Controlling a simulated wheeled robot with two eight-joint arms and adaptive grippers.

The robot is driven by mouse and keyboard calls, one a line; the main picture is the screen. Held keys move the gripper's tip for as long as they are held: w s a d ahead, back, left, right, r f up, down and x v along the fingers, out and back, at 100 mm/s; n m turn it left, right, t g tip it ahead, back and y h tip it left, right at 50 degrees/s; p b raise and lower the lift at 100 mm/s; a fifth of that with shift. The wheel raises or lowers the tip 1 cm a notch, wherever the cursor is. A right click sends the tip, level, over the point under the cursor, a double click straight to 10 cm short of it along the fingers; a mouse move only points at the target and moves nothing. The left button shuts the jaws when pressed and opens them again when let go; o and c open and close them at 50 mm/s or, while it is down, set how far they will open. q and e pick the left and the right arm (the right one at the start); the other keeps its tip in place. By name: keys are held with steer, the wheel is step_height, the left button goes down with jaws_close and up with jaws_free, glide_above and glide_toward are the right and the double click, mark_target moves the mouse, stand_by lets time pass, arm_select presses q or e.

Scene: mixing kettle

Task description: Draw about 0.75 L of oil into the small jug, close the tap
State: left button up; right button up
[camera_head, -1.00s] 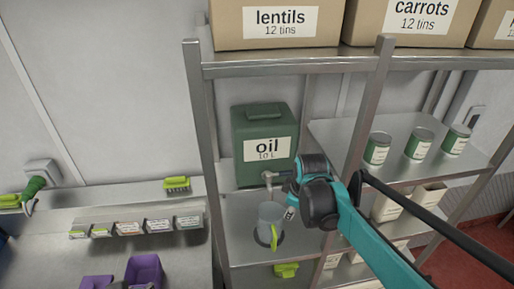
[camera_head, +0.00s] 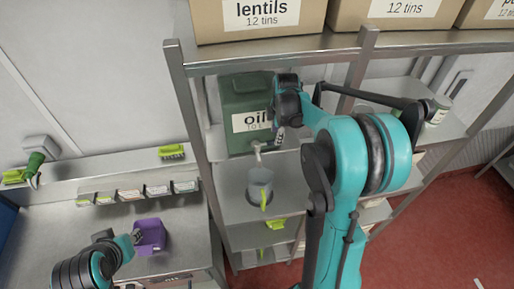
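The green oil container (camera_head: 235,92) stands on the upper shelf of the metal rack, its label partly hidden by my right arm. Its tap (camera_head: 257,150) sticks out at the front, low on the container. The small clear jug (camera_head: 258,180) with a yellow-green handle stands upright on the shelf below, under the tap. Its fill level is too small to tell. My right gripper (camera_head: 280,135) is up and to the right of the tap, apart from the jug; its fingers are too small to read. My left gripper (camera_head: 137,237) is at the lower left, beside a purple container.
The purple container (camera_head: 151,232) sits on the steel counter (camera_head: 190,250) at left. Small labelled bins (camera_head: 130,194) and a green brush (camera_head: 171,152) are behind it. A yellow-green item (camera_head: 276,223) lies below the jug. Rack posts (camera_head: 190,110) stand close to my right arm.

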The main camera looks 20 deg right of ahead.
steer(key=f, duration=0.1)
steer(key=f+b, duration=0.2)
steer(key=f, duration=0.1)
steer(key=shift+w+d, duration=0.1)
steer(key=shift+w, duration=0.25)
steer(key=shift+r, duration=0.15)
jaws_close()
